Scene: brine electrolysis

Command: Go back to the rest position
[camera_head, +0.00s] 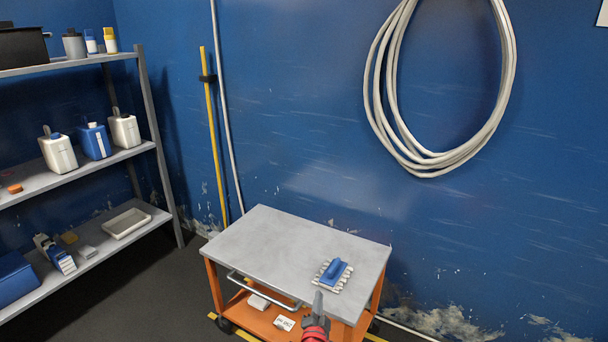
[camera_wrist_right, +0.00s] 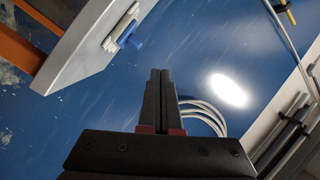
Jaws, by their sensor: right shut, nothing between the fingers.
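My right gripper (camera_head: 317,302) shows at the bottom of the head view, in front of the cart's near edge. It is shut with nothing between its fingers. In the right wrist view its two dark fingers (camera_wrist_right: 161,75) lie together, pointing toward the blue wall. A blue-handled brush-like tool (camera_head: 333,275) lies on the grey cart top (camera_head: 285,235), just beyond the gripper and apart from it. The tool also shows in the right wrist view (camera_wrist_right: 128,36). My left gripper is not in view.
The orange cart (camera_head: 213,283) has a front handle and small white items on its lower shelf. A metal shelf unit (camera_head: 160,160) with bottles, containers and a tray (camera_head: 126,222) stands at left. A coiled hose (camera_head: 377,110) hangs on the wall. Most of the cart top is clear.

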